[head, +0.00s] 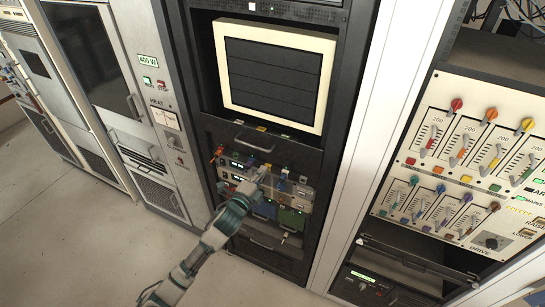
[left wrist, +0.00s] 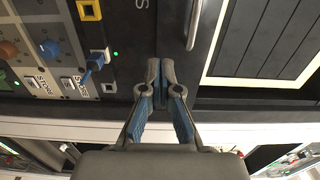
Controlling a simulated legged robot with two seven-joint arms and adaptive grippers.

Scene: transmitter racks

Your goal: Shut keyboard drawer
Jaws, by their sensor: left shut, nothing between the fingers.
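In the head view, a black panel with a curved handle (head: 254,147) lies just under the cream-framed monitor in the dark rack. I take it for the keyboard drawer front; no keyboard shows, and I cannot tell how far it stands out. The handle (left wrist: 193,20) also shows in the left wrist view, beyond the fingers and right of a knob panel. My left gripper (head: 262,169) is in front of the equipment below that handle. Its fingertips (left wrist: 165,66) are together and empty, apart from the handle. My right gripper is not in view.
The monitor (head: 276,77) sits above. Panels with knobs and coloured cables (head: 283,186) are below, close to my gripper. Another handle (head: 262,243) is lower down. A cream panel of coloured levers (head: 455,160) stands right. The floor (head: 90,240) at left is clear.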

